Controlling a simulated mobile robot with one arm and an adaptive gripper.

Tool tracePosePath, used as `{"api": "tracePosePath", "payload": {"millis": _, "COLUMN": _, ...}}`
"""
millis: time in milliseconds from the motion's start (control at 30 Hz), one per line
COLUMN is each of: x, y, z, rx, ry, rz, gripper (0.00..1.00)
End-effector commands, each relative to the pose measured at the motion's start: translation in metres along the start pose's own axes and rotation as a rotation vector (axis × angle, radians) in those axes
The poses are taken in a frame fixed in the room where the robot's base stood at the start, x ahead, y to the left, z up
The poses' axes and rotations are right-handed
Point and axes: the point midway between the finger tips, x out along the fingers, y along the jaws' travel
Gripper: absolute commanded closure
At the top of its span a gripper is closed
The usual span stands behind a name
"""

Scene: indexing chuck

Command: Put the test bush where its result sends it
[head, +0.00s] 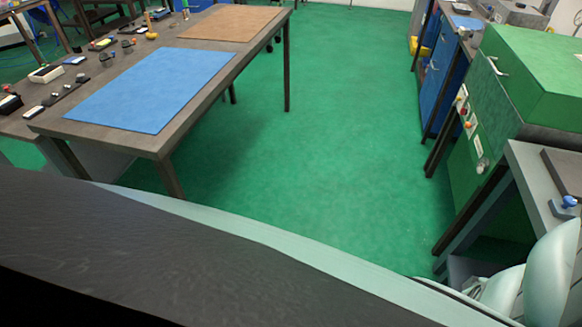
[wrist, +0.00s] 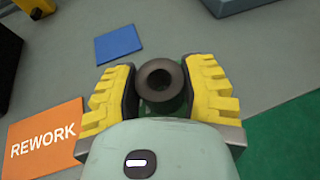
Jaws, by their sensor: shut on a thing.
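In the wrist view my gripper (wrist: 160,92) has its yellow, ribbed fingers closed on both sides of a dark round bush (wrist: 175,76). The bush has a hole in its middle, and its ring-shaped end faces the camera. An orange card marked REWORK (wrist: 45,138) lies on the grey surface at the left, apart from the bush. A plain blue square (wrist: 118,45) lies on the same surface, above the gripper in the picture. The head view does not show my gripper or the bush.
In the head view a long table (head: 150,143) at the left bears a blue mat (head: 150,90), a brown mat (head: 230,23) and several small items. A green machine (head: 480,150) stands at the right. Open green floor (head: 330,120) lies between them.

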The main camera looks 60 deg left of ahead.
Motion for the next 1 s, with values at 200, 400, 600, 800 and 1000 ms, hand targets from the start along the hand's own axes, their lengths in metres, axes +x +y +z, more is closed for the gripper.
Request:
{"api": "tracePosePath", "payload": {"millis": 200, "x": 0.002, "y": 0.001, "z": -0.003, "rx": -0.001, "ry": -0.002, "rz": 0.002, "gripper": 1.0}}
{"api": "tracePosePath", "payload": {"millis": 400, "x": 0.001, "y": 0.001, "z": -0.002, "rx": -0.002, "ry": -0.001, "rz": 0.002, "gripper": 0.35}}
{"api": "tracePosePath", "payload": {"millis": 600, "x": 0.001, "y": 0.001, "z": -0.002, "rx": -0.001, "ry": 0.0, "rz": 0.001, "gripper": 0.29}}
{"api": "tracePosePath", "payload": {"millis": 800, "x": -0.001, "y": 0.0, "z": 0.001, "rx": -0.002, "ry": 0.0, "rz": 0.001, "gripper": 0.29}}
{"api": "tracePosePath", "payload": {"millis": 1000, "x": -0.011, "y": 0.002, "z": -0.002, "rx": 0.002, "ry": 0.002, "rz": 0.003, "gripper": 0.29}}
